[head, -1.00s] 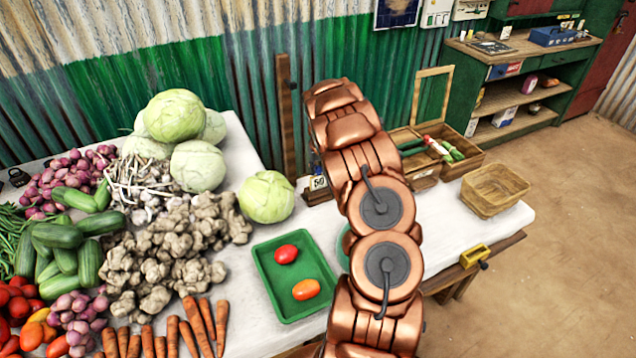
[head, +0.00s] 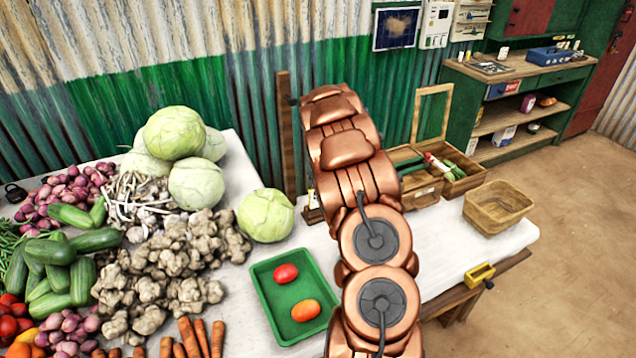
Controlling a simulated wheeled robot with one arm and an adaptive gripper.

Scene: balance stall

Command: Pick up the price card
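No price card shows clearly now. A small pale sliver (head: 312,197) at the wooden foot of the post, left of my copper arm, may be part of a card. The rest there is hidden behind my arm. My arm rises through the middle of the head view, over the white-topped table (head: 440,245). My gripper is not visible, so I cannot see whether it holds anything.
A green tray (head: 262,298) with two tomatoes lies left of my arm. Cabbages (head: 266,215) and other vegetables fill the left. A wooden crate (head: 468,184), a basket (head: 497,207) and a yellow-handled thing (head: 480,274) are at right. An upright post (head: 288,140) stands behind.

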